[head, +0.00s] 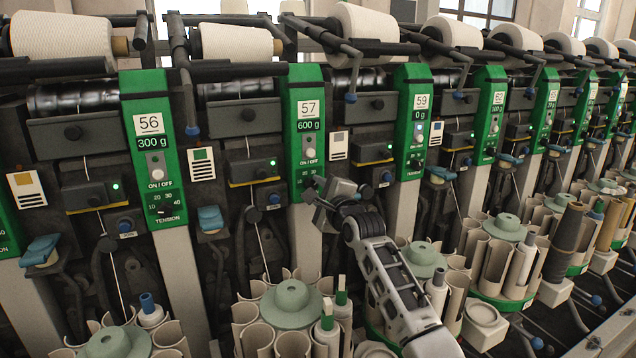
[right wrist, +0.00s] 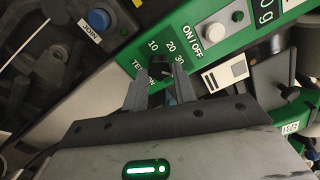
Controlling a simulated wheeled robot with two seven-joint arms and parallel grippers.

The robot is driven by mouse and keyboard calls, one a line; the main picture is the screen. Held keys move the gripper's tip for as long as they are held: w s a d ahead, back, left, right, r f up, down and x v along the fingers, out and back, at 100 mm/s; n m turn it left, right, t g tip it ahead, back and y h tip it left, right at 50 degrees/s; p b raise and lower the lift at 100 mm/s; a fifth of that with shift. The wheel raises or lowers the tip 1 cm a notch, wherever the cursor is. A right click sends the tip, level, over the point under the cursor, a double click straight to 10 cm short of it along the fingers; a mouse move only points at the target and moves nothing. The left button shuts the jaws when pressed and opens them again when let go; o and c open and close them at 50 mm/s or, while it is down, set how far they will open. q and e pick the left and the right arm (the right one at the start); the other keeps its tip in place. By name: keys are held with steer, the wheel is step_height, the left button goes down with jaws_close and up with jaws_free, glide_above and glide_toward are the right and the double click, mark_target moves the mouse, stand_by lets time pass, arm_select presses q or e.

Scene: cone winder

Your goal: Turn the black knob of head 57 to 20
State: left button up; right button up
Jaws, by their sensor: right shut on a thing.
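The green panel of head 57 (head: 308,82) stands left of centre in the head view, with a display reading 600 g. My right gripper (head: 314,190) is at the tension dial low on this panel and mostly covers it. In the right wrist view the black knob (right wrist: 159,67) sits between the two fingertips of my right gripper (right wrist: 158,78), which is shut on it. The dial marks 10, 20 and 30 show around the knob. I cannot tell where its pointer stands. My left gripper is not in view.
A white ON/OFF button (right wrist: 216,34) lies just beyond the dial on the same panel. A blue button (right wrist: 98,19) is to the left. The panels of head 56 (head: 149,90) and head 59 (head: 420,85) flank it. Bobbin magazines (head: 291,297) stand below.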

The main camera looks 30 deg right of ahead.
steer(key=n+p, duration=0.2)
steer(key=n, duration=0.3)
steer(key=shift+r+n, duration=0.1)
steer(key=shift+n, duration=0.2)
steer(key=shift+n+p, duration=0.45)
steer(key=shift+n, duration=0.45)
steer(key=n+p, duration=0.1)
steer(key=n, duration=0.3)
steer(key=shift+n, duration=0.4)
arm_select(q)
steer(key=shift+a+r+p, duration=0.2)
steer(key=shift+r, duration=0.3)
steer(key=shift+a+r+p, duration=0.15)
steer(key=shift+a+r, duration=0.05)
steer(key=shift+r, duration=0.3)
arm_select(e)
steer(key=shift+n, duration=0.9)
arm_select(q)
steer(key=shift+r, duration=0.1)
arm_select(e)
steer(key=o, duration=1)
arm_select(q)
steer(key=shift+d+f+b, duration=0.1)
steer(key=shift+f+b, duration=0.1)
steer(key=shift+b, duration=0.25)
arm_select(e)
steer(key=s+a, duration=0.1)
steer(key=s, duration=1.5)
